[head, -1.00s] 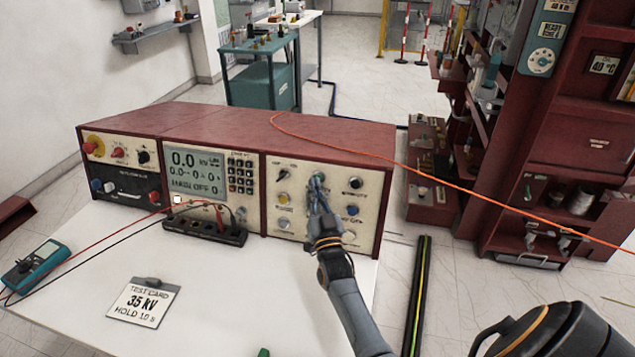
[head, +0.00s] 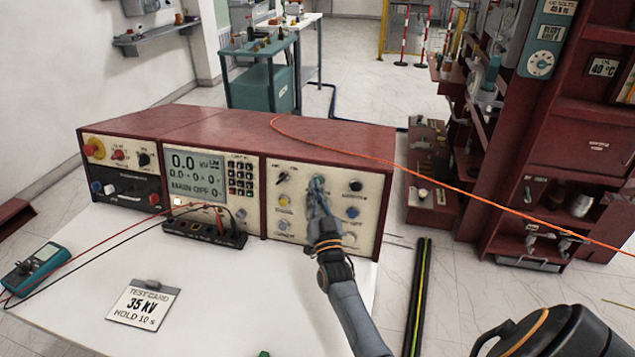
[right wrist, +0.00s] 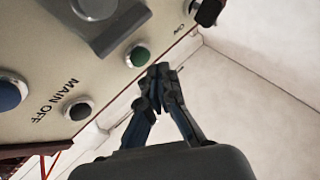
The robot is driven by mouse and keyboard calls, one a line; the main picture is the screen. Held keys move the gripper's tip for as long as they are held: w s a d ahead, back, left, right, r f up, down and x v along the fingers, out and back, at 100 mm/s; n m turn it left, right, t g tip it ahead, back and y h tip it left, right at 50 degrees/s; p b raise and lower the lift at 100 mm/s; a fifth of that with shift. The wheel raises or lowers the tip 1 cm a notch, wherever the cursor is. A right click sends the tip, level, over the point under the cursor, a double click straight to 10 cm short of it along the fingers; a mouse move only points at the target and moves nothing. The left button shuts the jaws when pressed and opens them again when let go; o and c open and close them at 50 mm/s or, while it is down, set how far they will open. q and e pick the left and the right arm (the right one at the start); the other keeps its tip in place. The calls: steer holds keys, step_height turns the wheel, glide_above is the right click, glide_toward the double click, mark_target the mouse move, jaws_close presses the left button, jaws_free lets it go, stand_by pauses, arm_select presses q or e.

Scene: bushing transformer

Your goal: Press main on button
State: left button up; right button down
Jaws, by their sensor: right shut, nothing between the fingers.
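The control panel (head: 276,215) is the right-hand cream front of a red console, with several knobs and buttons. My right gripper (head: 317,184) is shut and empty, with its fingertips at the upper middle of this panel, largely covering a green button. In the right wrist view the green button (right wrist: 138,56) shows just beyond and left of the shut fingertips (right wrist: 159,70). A small gap seems to lie between them; contact is not clear. A dark button (right wrist: 79,110) sits beside the words MAIN OFF. The display (head: 193,175) also reads MAIN OFF. My left gripper is not in view.
A black terminal strip (head: 204,234) with red and black leads stands before the console. A test card (head: 143,306) and a teal meter (head: 32,266) lie on the white table (head: 235,300). An orange cable (head: 440,180) runs off to the right.

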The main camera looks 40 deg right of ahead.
stand_by(0.3)
steer(key=shift+w+d+f+b, duration=0.1)
steer(key=shift+w+d+b, duration=0.15)
steer(key=shift+d+b, duration=0.1)
steer(key=shift+w+d+f+b, duration=0.1)
steer(key=shift+w+d+b, duration=0.2)
steer(key=shift+b, duration=0.05)
stand_by(0.8)
steer(key=shift+s+a+r+p, duration=0.2)
steer(key=shift+s+a+p, duration=0.4)
steer(key=shift+a+p, duration=0.1)
stand_by(0.3)
steer(key=shift+s+a+r+p, duration=0.3)
steer(key=shift+s+a+p, duration=0.5)
steer(key=shift+a+p, duration=0.1)
steer(key=shift+s+a+r+p, duration=0.25)
steer(key=shift+s+a+p, duration=0.55)
steer(key=shift+a, duration=0.1)
